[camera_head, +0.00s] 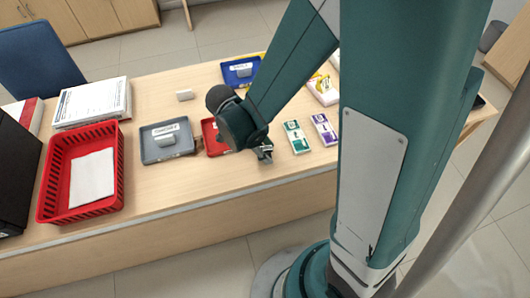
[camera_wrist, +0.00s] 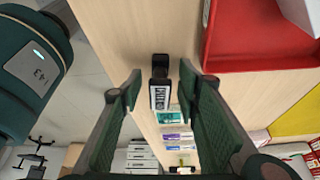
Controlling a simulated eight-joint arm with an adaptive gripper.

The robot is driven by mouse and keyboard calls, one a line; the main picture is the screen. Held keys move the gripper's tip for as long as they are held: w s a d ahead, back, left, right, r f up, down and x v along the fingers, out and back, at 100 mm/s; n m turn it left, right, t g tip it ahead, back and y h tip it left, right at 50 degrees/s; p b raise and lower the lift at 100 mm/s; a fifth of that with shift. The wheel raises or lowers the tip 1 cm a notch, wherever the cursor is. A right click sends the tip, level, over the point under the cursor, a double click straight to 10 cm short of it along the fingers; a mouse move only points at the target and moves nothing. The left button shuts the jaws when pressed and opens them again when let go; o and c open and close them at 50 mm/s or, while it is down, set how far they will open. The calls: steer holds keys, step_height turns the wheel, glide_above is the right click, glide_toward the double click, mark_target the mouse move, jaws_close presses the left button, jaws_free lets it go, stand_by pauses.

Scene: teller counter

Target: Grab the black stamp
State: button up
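The black stamp (camera_wrist: 160,68) stands on the wooden counter in the wrist view, with a white label bearing dark print on its side. It sits between the two fingers of my gripper (camera_wrist: 158,85), which are spread open with a gap on each side of it. In the head view my gripper (camera_head: 265,152) is low over the counter's front part, just right of the small red tray (camera_head: 213,138). The stamp cannot be made out there, as the gripper and wrist cover that spot.
The red tray's edge (camera_wrist: 262,68) is right of my gripper in the wrist view. Green (camera_head: 296,136) and purple (camera_head: 324,129) boxes lie to the right in the head view. A grey tray (camera_head: 150,156), red basket (camera_head: 118,190) and blue tray (camera_head: 230,80) are also on the counter.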

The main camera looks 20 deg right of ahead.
mark_target(265, 148)
steer(key=c, duration=1)
steer(key=shift+r, duration=0.1)
steer(key=shift+r+p, duration=1.55)
steer(key=shift+r, duration=3.35)
